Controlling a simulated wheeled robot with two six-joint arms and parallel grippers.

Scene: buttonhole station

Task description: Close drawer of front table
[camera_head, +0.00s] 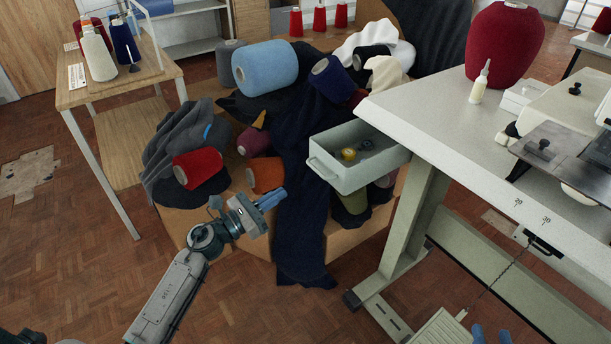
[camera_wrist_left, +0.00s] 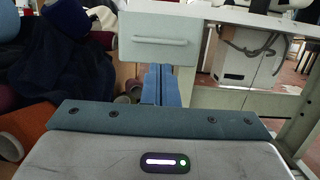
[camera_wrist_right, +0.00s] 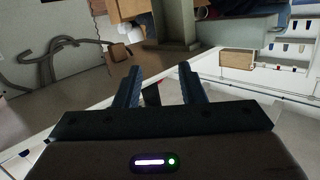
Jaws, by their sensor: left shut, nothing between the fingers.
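The grey-green drawer (camera_head: 345,181) hangs pulled out from under the left end of the white sewing table (camera_head: 424,105). A yellow spool (camera_head: 348,154) and a small dark item lie inside it. In the left wrist view the drawer front (camera_wrist_left: 160,52) and its bar handle face the camera. My left gripper (camera_head: 272,198) is shut and empty, left of and apart from the drawer front; its blue fingers also show in the left wrist view (camera_wrist_left: 160,84). My right gripper (camera_head: 491,336) is at the bottom edge of the head view; in the right wrist view its fingers (camera_wrist_right: 160,84) are apart and empty.
A large cardboard box (camera_head: 240,238) heaped with cloth and yarn cones stands behind and beneath the drawer. A wooden table (camera_head: 125,70) stands at left. The table leg (camera_head: 408,215) and pedal (camera_head: 440,328) are at right. Parquet floor in front is clear.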

